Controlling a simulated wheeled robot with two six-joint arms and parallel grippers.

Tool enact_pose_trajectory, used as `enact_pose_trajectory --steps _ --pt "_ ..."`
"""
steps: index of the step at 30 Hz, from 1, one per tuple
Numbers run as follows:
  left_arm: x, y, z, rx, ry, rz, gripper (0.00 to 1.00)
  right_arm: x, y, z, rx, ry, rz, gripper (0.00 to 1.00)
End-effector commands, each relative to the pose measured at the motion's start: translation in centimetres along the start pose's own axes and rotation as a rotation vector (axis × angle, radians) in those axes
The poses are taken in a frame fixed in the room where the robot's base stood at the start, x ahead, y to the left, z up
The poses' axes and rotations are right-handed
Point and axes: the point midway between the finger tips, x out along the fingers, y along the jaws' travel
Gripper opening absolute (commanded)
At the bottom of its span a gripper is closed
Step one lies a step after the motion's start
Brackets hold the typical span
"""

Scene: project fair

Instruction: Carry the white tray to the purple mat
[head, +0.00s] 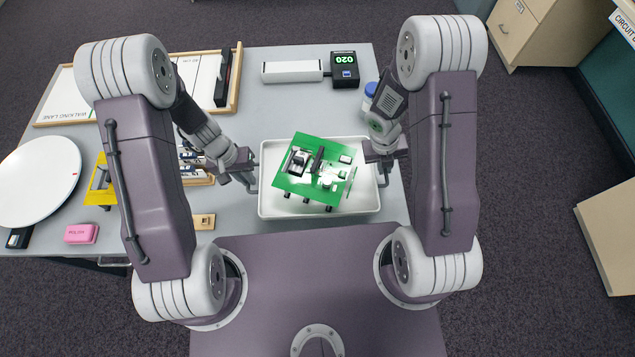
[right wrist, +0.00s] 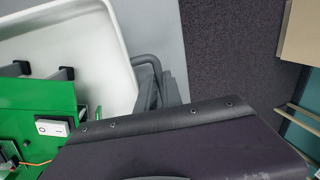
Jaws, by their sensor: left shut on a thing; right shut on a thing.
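The white tray (head: 362,202) is in front of me at the near edge of the grey table, with a green circuit board (head: 290,180) in it. My left gripper (head: 250,181) is shut on the tray's left side handle. My right gripper (head: 383,172) is shut on the right side handle. The right wrist view shows the tray's corner and wall (right wrist: 122,48), a grey handle (right wrist: 150,75) and part of the green board (right wrist: 40,97). I cannot tell whether the tray touches the table. No purple mat shows in either view.
On the table (head: 290,112) are a black box with a green display (head: 345,68), a blue-capped bottle (head: 370,90), a wooden-framed board (head: 60,97), a white disc (head: 38,180) and a pink block (head: 81,233). Cabinets (head: 540,35) stand at right.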

Motion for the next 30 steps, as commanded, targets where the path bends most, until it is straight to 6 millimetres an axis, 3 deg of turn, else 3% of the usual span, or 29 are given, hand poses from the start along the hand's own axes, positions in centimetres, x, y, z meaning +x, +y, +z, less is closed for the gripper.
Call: enact_pose_trajectory --steps 14,30 --pt "-0.3 0.1 -0.4 0.0 0.003 0.002 0.0 -0.3 -0.1 0.4 0.002 -0.003 -0.002 0.0" --pt "-6.0 0.7 -6.4 0.001 0.005 -0.001 0.0 -5.9 -1.1 6.4 0.002 -0.005 -0.001 0.0"
